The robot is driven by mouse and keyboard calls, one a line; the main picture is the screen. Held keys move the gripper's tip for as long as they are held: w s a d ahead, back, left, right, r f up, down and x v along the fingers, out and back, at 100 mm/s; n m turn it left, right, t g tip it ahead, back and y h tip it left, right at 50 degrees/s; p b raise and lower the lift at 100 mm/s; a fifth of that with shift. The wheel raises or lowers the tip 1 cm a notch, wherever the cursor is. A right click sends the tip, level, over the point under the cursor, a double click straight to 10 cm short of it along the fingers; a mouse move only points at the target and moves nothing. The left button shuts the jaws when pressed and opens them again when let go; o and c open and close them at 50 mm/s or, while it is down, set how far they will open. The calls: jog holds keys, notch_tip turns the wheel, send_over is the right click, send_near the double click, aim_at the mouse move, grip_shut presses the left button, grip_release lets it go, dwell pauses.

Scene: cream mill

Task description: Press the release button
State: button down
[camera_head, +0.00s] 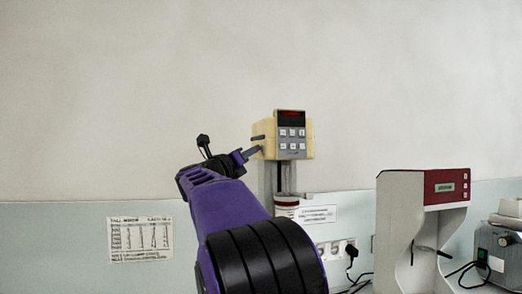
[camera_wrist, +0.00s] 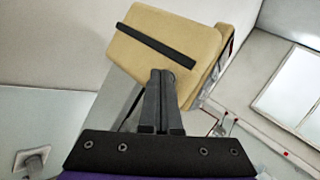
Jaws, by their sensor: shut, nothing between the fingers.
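The cream machine head (camera_head: 264,126) is mounted on a grey column in the head view. Its dark front panel (camera_head: 291,133) has a red display above several pale buttons; I cannot tell which is the release button. My gripper (camera_head: 259,149) is at the head's left side, below a dark bar on that side. In the wrist view my gripper (camera_wrist: 163,72) is shut and empty, its tips overlapping the lower edge of the cream head (camera_wrist: 205,38), just below the black bar (camera_wrist: 155,42). I cannot tell whether they touch it. The front panel is seen only edge-on there.
A white machine with a red top panel (camera_head: 446,186) stands to the right, with a grey device (camera_head: 496,246) beyond it. Wall sockets (camera_head: 333,251) with a black plug and cables are below the cream head. The wall left of my arm carries only a printed chart (camera_head: 140,239).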

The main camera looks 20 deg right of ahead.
jog(key=shift+a, duration=0.65)
jog(key=shift+a, duration=0.1)
jog(key=a+p, duration=0.1)
jog(key=a, duration=0.3)
jog(key=shift+a, duration=0.4)
jog(key=shift+n+t, duration=0.3)
jog(key=shift+n, duration=0.1)
dwell(0.4)
